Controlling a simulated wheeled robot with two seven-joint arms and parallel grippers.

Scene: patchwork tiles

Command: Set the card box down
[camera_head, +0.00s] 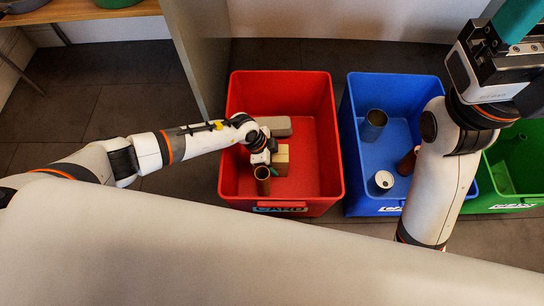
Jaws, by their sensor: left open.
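My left gripper (268,156) is open, low inside the red bin (318,192) with the card label. A small tan box (282,155), which looks like the card box, is in that bin right beside the gripper. The gripper partly covers it, and I cannot tell whether they touch. A longer grey-beige box (276,125) lies behind it, and a brown tube (262,184) stands in front. My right gripper (500,45) is raised at the top right corner, cut by the frame edge, with a teal part beside it; its fingers are unclear.
A blue bin (393,82) with several cans stands right of the red one, partly covered by my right arm. A green bin (519,145) is at the far right. A grey panel (192,48) rises behind left, near a wooden shelf (75,9). A pale surface fills the foreground.

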